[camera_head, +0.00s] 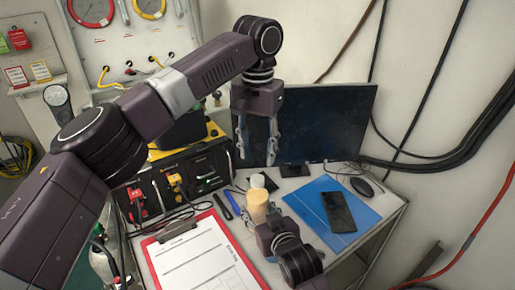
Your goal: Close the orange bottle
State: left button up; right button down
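The pale orange bottle (257,204) stands on the table near the centre, upright. A small white round piece (257,181) shows right behind its top; I cannot tell whether it touches the bottle. My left gripper (257,157) points down above and behind the bottle, its two fingers apart with nothing between them. My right gripper (266,234) is low at the front of the bottle and hides its lower part. Its fingers are mostly hidden, so I cannot tell whether it holds the bottle.
A monitor (325,120) stands behind. A blue folder (312,212) with a black phone (339,211) lies right of the bottle, a mouse (362,187) beyond. A red clipboard (237,256) lies front left. A black valve panel (200,170) stands at left. A dark blue marker (232,203) lies by the bottle.

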aim_at(258, 178)
pick_arm(q)
jog(key=shift+r+n, duration=0.25)
jog(key=shift+n, duration=1.15)
pick_arm(e)
jog(key=shift+f, duration=0.1)
pick_arm(q)
jog(key=shift+f, duration=0.1)
jog(key=shift+f, duration=3.9)
jog(key=shift+c, duration=0.4)
grip_shut()
jog(key=m, duration=0.6)
jog(key=shift+s+m, duration=0.1)
jog(key=shift+m, duration=0.2)
jog(key=m, duration=0.5)
jog(key=shift+o, duration=1.1)
grip_release()
